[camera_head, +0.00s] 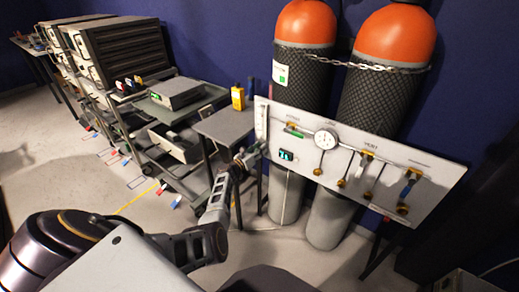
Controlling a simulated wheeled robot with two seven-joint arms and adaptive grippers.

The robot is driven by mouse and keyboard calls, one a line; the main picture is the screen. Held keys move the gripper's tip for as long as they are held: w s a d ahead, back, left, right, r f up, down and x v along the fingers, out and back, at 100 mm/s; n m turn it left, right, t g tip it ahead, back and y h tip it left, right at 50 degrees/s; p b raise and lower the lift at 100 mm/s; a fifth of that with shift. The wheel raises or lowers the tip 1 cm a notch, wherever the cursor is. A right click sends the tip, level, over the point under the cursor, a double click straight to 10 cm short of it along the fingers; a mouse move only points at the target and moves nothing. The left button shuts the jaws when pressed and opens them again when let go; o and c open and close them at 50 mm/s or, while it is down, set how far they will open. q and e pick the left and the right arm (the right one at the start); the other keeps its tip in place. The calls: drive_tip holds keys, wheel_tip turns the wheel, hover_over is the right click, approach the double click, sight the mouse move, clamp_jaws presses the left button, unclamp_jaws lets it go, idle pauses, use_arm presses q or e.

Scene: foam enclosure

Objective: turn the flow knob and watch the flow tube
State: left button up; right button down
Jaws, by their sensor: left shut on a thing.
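A white panel (375,172) stands in front of two gas cylinders. The flow tube (261,122) is a narrow upright strip at the panel's left end; its float is too small to read. My left gripper (252,156) is at the panel's lower left corner, just below the flow tube. It is shut on the flow knob there, and the gripper hides the knob. My right gripper is out of view.
The panel carries a round gauge (326,138), a green-handled valve (294,133), a blue-handled valve (408,186) and a small lit display (286,155). A small grey table (224,125) with a yellow device (238,97) stands left of the panel. Carts with instruments line the left.

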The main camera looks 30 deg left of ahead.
use_arm(q)
drive_tip(key=shift+f, duration=0.1)
idle(0.3)
drive_tip(key=o, duration=1)
drive_tip(key=shift+o, duration=0.3)
drive_tip(key=shift+s, duration=0.1)
drive_tip(key=s+a, duration=0.1)
drive_tip(key=s, duration=1)
drive_tip(key=shift+s+a, duration=0.3)
drive_tip(key=shift+s, duration=0.05)
drive_tip(key=shift+f, duration=0.1)
